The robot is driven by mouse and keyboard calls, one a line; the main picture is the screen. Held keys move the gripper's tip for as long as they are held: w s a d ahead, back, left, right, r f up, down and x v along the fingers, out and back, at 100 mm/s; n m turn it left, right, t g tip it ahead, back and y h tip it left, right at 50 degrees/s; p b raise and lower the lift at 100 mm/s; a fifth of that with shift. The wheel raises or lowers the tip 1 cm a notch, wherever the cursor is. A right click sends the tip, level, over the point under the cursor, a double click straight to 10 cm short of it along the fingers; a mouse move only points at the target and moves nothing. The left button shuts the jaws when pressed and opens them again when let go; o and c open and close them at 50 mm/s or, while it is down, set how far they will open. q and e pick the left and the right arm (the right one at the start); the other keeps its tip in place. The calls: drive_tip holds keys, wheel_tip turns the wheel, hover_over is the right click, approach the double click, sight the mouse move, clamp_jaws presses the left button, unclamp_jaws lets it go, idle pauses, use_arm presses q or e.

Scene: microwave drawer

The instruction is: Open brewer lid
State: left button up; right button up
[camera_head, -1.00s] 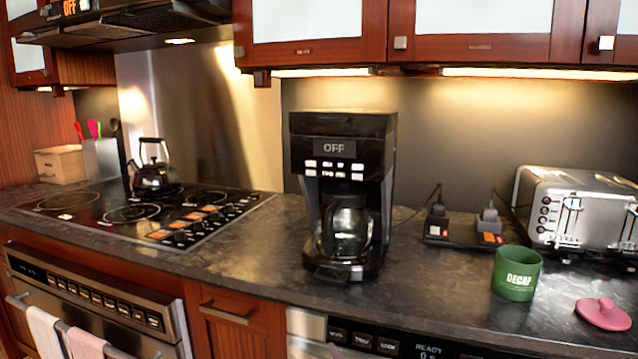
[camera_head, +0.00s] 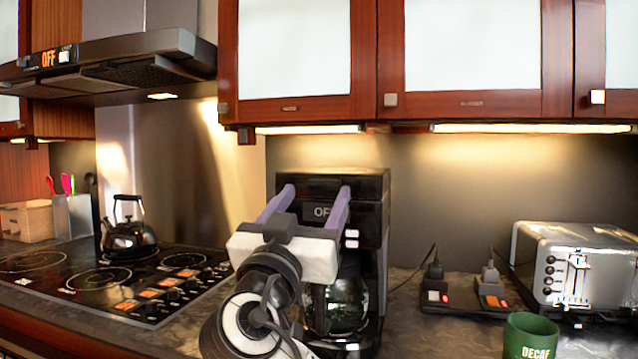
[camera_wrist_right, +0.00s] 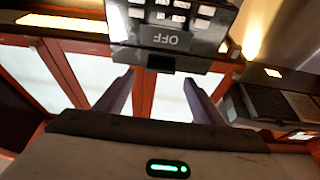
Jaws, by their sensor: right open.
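The black coffee brewer (camera_head: 368,210) stands upright on the counter with its lid (camera_head: 330,178) down on top. Its display reads OFF, and a glass carafe (camera_head: 350,300) sits in its lower part. My right gripper (camera_head: 316,192) is in front of the brewer's upper front, fingers apart and empty, tips near the lid's height. I cannot tell whether the tips touch the brewer. In the right wrist view the brewer (camera_wrist_right: 165,55) appears upside down, its lid edge between and beyond the open fingers (camera_wrist_right: 158,82). My left gripper is not in view.
Red-framed cabinets (camera_head: 475,100) hang above the brewer. A stove with a kettle (camera_head: 128,235) is at left under a hood (camera_head: 110,65). Power switches (camera_head: 460,292), a silver toaster (camera_head: 580,270) and a green DECAF mug (camera_head: 530,337) are at right.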

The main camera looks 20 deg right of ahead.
sight(322, 182)
drive_tip(key=shift+p+x, duration=0.3)
drive_tip(key=shift+x, duration=1.7)
